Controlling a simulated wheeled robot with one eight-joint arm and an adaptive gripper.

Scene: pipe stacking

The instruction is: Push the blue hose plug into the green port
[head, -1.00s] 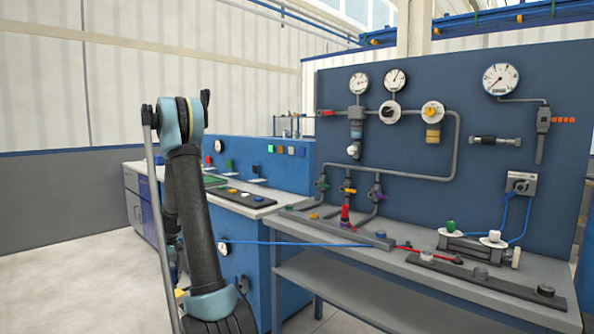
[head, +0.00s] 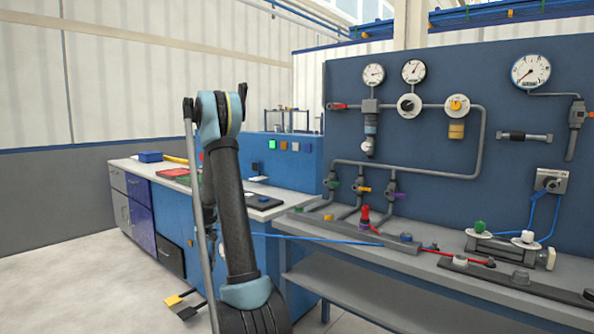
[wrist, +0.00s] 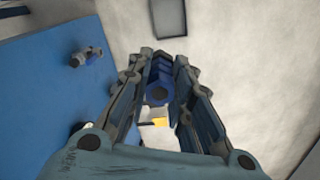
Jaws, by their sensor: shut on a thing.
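In the wrist view my gripper (wrist: 160,92) is shut on the blue hose plug (wrist: 158,94), a dark blue, ribbed piece held between the two fingers. A thin blue hose (head: 335,240) runs taut from behind my arm to the bench. On the wall panel, a pipe branch with a green-marked valve (head: 331,184) stands left of yellow and purple ones. I cannot tell which green part is the port. The plug is apart from the panel.
The grey bench (head: 340,283) holds a red plug (head: 365,217) with a red hose and a cylinder with a green cap (head: 480,226). A blue cabinet surface (wrist: 60,90) lies left of my gripper. Open floor (head: 60,240) is at left.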

